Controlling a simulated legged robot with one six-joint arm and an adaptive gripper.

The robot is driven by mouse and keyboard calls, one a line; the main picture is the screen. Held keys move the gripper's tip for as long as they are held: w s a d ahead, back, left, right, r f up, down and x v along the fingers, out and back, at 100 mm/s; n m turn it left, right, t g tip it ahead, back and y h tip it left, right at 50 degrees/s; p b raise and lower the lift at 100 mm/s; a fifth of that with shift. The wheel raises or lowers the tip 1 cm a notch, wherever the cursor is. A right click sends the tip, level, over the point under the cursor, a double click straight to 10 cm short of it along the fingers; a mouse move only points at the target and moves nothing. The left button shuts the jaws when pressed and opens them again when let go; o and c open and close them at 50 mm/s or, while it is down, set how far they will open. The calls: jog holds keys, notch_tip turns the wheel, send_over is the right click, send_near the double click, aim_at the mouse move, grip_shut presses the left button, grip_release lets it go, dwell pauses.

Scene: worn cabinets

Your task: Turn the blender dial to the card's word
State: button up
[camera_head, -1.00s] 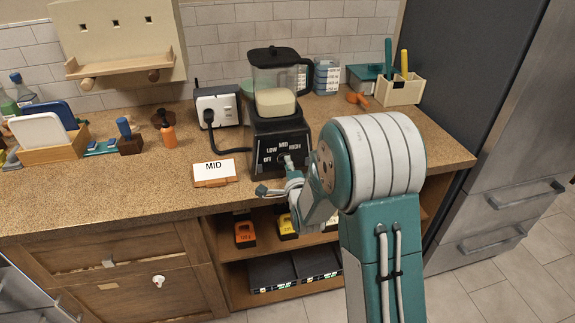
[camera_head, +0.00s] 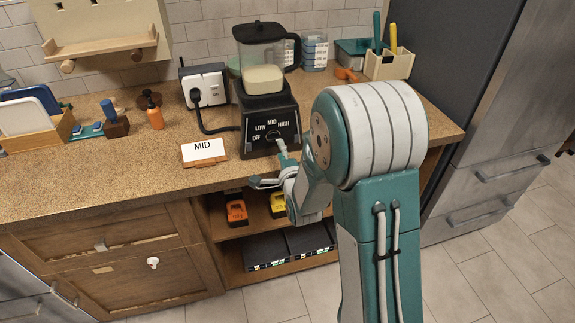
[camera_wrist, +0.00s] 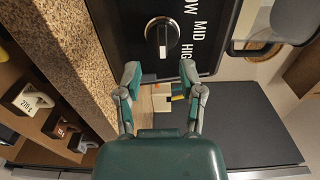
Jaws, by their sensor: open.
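The blender (camera_head: 268,105) stands on the counter with pale liquid in its jar. Its black front panel carries OFF, LOW, MID and HIGH around a dial (camera_head: 273,137). The white card (camera_head: 203,147) in a wooden holder reads MID. My gripper (camera_wrist: 161,75) is open and empty, its two fingertips apart just short of the dial. In the head view my gripper (camera_head: 283,150) is partly hidden by my arm.
A white socket box (camera_head: 205,86) with a black plug and cord stands left of the blender. An orange bottle (camera_head: 154,113) and a blue-handled stamp (camera_head: 112,120) are farther left. Below the counter is an open shelf with orange (camera_head: 236,212) and yellow (camera_head: 279,204) items.

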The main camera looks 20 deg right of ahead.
jog(key=s, duration=0.7)
jog(key=shift+s, duration=0.4)
jog(key=s+r+n+g, duration=0.5)
jog(key=s+n, duration=0.4)
jog(key=s, duration=0.3)
jog(key=s+r+n+g, duration=0.6)
jog(key=s+n, duration=0.3)
jog(key=s, duration=0.3)
jog(key=shift+a+g, duration=0.4)
jog(key=shift+g, duration=0.3)
